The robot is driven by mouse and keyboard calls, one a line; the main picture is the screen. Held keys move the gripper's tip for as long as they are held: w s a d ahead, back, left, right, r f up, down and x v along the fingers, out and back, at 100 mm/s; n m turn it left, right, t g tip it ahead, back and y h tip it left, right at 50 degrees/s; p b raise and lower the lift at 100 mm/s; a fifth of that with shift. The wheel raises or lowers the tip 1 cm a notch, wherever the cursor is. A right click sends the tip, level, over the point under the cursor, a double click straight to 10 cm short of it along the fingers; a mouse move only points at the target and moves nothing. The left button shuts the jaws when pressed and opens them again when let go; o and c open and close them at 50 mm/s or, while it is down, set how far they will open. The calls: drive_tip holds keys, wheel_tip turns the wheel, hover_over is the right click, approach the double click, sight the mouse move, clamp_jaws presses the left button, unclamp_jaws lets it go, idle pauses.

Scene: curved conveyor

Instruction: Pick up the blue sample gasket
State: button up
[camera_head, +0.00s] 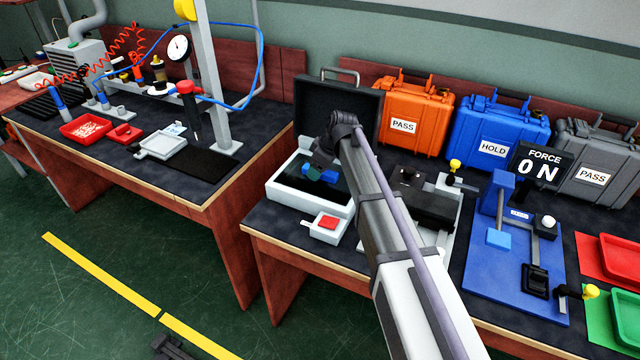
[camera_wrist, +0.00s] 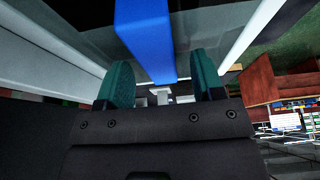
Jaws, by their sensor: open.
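A blue piece (camera_head: 331,176), which looks like the blue sample gasket, sits at the white-rimmed, dark-floored tray (camera_head: 283,190) on the right bench. My gripper (camera_head: 316,171) is right beside it, pointing down, and partly hides it. In the wrist view the blue piece (camera_wrist: 146,38) shows as a long bar just beyond my gripper (camera_wrist: 163,82). The two teal fingers stand apart with nothing held between them. I cannot tell whether they touch the piece.
An open black case (camera_head: 322,105) stands behind the tray. A blue fixture (camera_head: 520,275) carries a light-blue square (camera_head: 498,238). Orange (camera_head: 412,108), blue (camera_head: 500,128) and grey (camera_head: 597,160) cases line the back.

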drive_tip(key=shift+f, duration=0.2)
drive_tip(key=shift+f, duration=0.15)
drive_tip(key=shift+c, duration=0.2)
drive_tip(key=c, duration=1)
